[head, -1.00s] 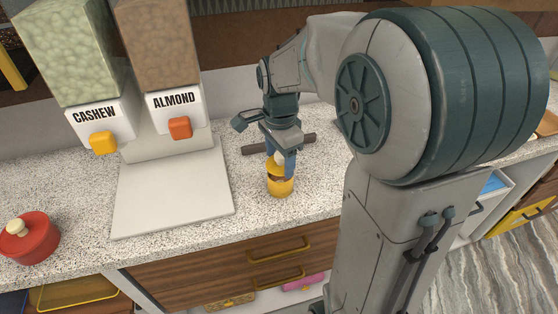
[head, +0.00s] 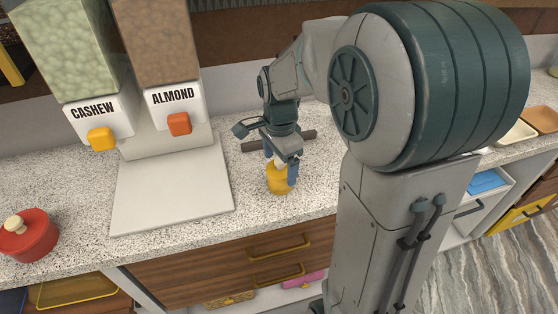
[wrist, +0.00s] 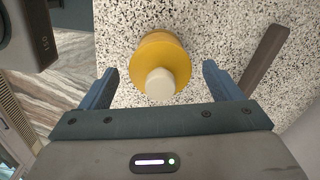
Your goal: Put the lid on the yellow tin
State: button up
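The yellow tin (head: 281,187) stands upright on the speckled counter, under my gripper. Its yellow lid (wrist: 160,55) with a cream knob (wrist: 160,84) sits on top of it and looks level, with no dark opening showing. My gripper (wrist: 159,70) is open in the wrist view, one finger on each side of the knob with clear gaps, touching nothing that I can see. In the head view my gripper (head: 281,164) is just above the tin and partly hides the lid and knob.
A dark bar (wrist: 264,60) lies on the counter behind the tin. A red lidded pot (head: 28,236) stands at far left. Bare counter surrounds the tin.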

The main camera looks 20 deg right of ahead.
notch_tip(320, 180, up, 13)
jog(key=p, duration=0.1)
jog(key=s+f+n+t, duration=0.1)
jog(key=s+f+n, duration=0.3)
jog(key=s+n, duration=0.3)
jog(key=s+f+n+t, duration=0.2)
jog(key=s+f+n, duration=0.1)
jog(key=s+n, duration=0.4)
jog(key=shift+f+n, duration=0.4)
jog(key=shift+n, duration=0.1)
dwell(0.5)
